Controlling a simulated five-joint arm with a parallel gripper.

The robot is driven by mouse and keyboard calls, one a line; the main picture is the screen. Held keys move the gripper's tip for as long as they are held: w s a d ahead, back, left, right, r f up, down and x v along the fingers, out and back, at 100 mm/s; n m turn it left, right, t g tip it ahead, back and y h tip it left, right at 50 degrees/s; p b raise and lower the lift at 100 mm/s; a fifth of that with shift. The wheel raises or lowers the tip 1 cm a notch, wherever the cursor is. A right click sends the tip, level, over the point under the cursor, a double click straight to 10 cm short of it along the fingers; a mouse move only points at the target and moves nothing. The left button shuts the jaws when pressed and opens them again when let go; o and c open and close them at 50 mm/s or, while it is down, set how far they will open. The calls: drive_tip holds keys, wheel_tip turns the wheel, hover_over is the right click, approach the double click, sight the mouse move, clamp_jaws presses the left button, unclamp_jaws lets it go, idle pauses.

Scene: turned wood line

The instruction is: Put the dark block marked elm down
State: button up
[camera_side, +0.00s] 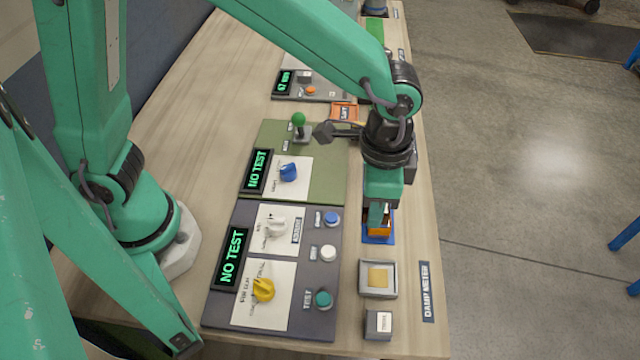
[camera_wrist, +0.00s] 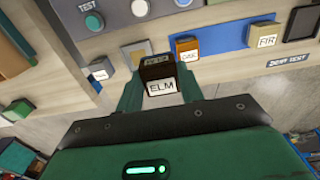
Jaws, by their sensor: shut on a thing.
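My gripper (camera_side: 379,212) is shut on the dark block marked ELM (camera_wrist: 158,69). In the wrist view the block sits between my two fingertips (camera_wrist: 160,84), its white ELM label towards the camera. In the side view I cannot make the block out behind the green fingers. Beyond it in the wrist view are a pale tray with a tan pad (camera_wrist: 134,51) and an orange block marked OAK (camera_wrist: 187,46). The tan pad also shows in the side view (camera_side: 378,278). Whether the elm block touches anything below is unclear.
A block marked FIR (camera_wrist: 264,35) stands further right in the wrist view. A grey labelled block (camera_side: 378,324) is near the tan pad. A DAMP METER label (camera_side: 427,291) lies at the bench edge. Panels with knobs, such as the yellow knob (camera_side: 263,289), fill the left.

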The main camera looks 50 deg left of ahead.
drive_tip(key=s+d, duration=0.4)
drive_tip(key=s, duration=0.3)
drive_tip(key=s+d, duration=0.4)
drive_tip(key=s, duration=0.3)
hover_over(376, 278)
wheel_tip(376, 278, down, 7)
drive_tip(key=shift+w+r, duration=0.1)
drive_tip(key=shift+r, duration=0.05)
drive_tip(key=shift+f, duration=2)
drive_tip(key=shift+f, duration=0.1)
drive_tip(key=o, duration=1)
